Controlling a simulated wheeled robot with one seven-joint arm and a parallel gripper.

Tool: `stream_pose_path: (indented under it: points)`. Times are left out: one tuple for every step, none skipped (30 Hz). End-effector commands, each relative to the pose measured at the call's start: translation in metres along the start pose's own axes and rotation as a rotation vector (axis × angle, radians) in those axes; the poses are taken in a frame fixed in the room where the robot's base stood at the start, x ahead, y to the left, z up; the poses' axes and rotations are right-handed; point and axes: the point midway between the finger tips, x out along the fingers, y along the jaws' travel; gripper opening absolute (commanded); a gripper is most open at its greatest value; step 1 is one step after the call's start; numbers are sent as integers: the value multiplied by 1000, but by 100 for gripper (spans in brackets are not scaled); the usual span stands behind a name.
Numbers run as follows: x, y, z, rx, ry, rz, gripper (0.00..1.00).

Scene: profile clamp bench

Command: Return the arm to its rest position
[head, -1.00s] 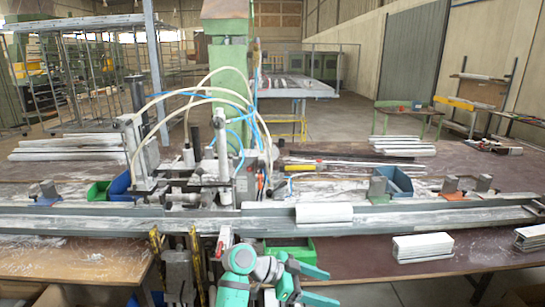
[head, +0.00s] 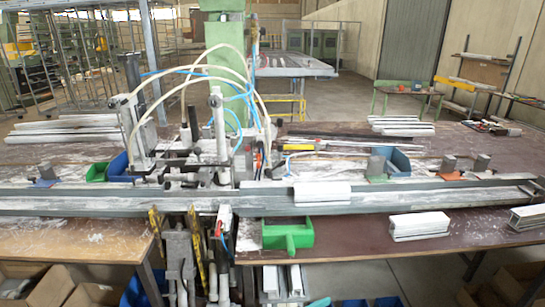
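My gripper is not in view now. Only a small teal patch at the bottom edge may be part of my arm, and I cannot tell its pose. A white profile piece (head: 322,192) lies on the long grey rail (head: 400,202) of the clamp bench, right of the clamp machine (head: 200,150).
Stacked white profiles lie on the right of the table, one stack (head: 419,222) near the front edge. A blue bin (head: 391,162) stands behind the rail. Cardboard boxes (head: 35,283) stand on the floor at lower left. The brown tabletop (head: 350,238) beside the green bin is clear.

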Motion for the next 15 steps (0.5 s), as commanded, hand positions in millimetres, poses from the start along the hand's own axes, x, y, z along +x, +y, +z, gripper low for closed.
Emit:
stream_pose_path:
  points:
    - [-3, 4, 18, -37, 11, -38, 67]
    - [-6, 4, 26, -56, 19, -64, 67]
    - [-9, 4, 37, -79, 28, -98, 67]
    - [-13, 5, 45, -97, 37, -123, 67]
    - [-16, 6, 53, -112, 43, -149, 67]
    - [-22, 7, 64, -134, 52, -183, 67]
    - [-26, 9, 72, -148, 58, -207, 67]
    - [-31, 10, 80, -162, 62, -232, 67]
    - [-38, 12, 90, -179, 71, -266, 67]
    - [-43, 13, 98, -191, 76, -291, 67]
    - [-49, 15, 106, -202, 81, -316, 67]
    - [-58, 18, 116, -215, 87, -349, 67]
    - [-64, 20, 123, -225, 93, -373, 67]
    - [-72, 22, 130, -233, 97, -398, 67]
    - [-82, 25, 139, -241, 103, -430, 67]
